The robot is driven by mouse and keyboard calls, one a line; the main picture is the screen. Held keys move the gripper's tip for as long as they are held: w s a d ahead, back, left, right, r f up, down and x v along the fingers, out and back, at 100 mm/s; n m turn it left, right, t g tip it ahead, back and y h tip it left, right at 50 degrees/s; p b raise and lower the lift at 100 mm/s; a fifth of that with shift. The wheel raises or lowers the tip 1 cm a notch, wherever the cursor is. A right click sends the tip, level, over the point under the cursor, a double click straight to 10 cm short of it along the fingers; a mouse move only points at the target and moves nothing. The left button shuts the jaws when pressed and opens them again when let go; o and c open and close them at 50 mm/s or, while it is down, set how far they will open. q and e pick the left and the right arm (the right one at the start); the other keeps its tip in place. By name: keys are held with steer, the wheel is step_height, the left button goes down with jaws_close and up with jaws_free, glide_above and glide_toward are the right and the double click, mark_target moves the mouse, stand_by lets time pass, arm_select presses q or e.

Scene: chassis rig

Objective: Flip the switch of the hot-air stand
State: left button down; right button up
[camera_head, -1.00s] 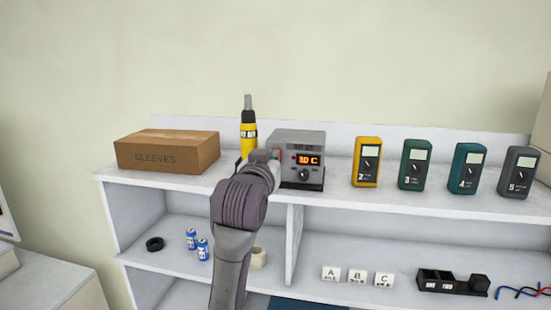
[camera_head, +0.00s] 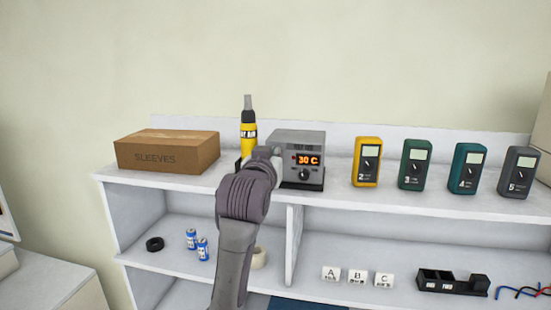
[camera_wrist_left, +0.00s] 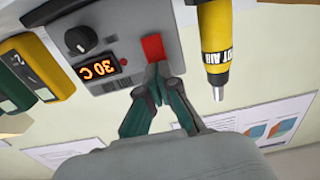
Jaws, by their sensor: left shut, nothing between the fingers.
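The hot-air stand (camera_head: 299,142) is a grey box on the top shelf, with a lit orange display reading 30 C and a black knob below it. The yellow and black hot-air tool (camera_head: 248,132) stands upright at its left. In the left wrist view the stand's red switch (camera_wrist_left: 153,47) is beside the display. My left gripper (camera_wrist_left: 155,72) is shut and empty, its fingertips at the lower edge of the red switch; whether they touch cannot be told. In the head view my left arm (camera_head: 243,195) hides the switch and most of the gripper.
A cardboard box marked SLEEVES (camera_head: 166,151) stands left on the top shelf. A yellow meter (camera_head: 367,162) and several other meters stand to the right. The lower shelf holds blue cans (camera_head: 203,248), lettered blocks (camera_head: 357,276) and a black holder (camera_head: 452,282).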

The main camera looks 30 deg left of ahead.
arm_select(q)
steer(key=shift+w+a, duration=0.1)
steer(key=shift+w, duration=0.25)
steer(key=shift+s, duration=0.1)
steer(key=v, duration=0.8)
steer(key=shift+f, duration=0.1)
stand_by(0.6)
